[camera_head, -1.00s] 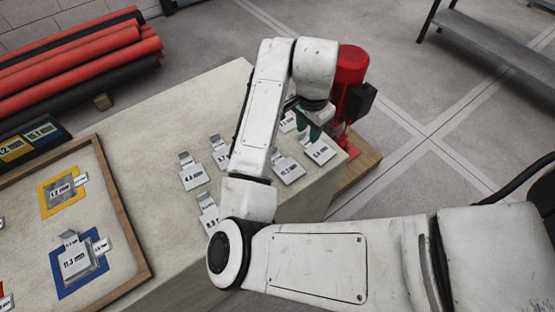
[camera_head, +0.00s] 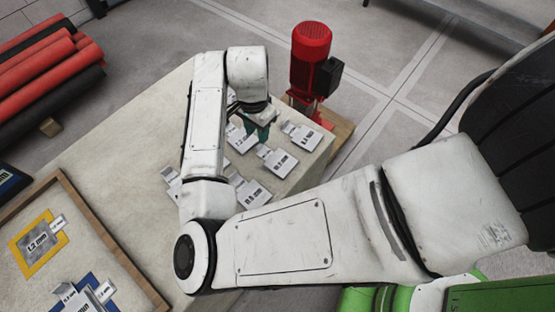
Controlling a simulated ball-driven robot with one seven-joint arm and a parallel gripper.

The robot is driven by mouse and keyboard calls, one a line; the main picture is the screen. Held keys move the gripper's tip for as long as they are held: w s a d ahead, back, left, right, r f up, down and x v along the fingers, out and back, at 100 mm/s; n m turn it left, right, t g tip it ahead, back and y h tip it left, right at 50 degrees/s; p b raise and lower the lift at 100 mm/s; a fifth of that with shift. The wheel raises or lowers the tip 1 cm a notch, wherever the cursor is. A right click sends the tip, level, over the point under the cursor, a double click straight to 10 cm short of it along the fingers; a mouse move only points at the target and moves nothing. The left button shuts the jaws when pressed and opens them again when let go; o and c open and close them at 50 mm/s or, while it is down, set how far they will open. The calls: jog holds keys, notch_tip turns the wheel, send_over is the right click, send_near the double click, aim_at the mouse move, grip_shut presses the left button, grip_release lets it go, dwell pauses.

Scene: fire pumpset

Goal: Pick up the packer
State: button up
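Several grey metal packers with tabs and white millimetre labels lie flat on the pale tabletop (camera_head: 120,140). One packer (camera_head: 278,160) lies just below and right of my gripper (camera_head: 262,131), another (camera_head: 302,135) to its right. A packer (camera_head: 240,139) lies at its left, partly hidden by the gripper, and one (camera_head: 250,192) nearer me. My gripper's green fingers point down over this group. The wrist covers much of them, so their gap and any contact do not show clearly.
A wood-framed board (camera_head: 110,235) with a yellow-bordered plate (camera_head: 38,243) and a blue-bordered one (camera_head: 85,292) is at lower left. A red motor (camera_head: 310,55) stands beyond the table's far edge. Red and black rolls (camera_head: 45,65) lie at upper left.

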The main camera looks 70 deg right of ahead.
aim_at(275, 157)
jog(key=shift+s+f, duration=0.1)
jog(key=shift+f, duration=2.55)
grip_shut()
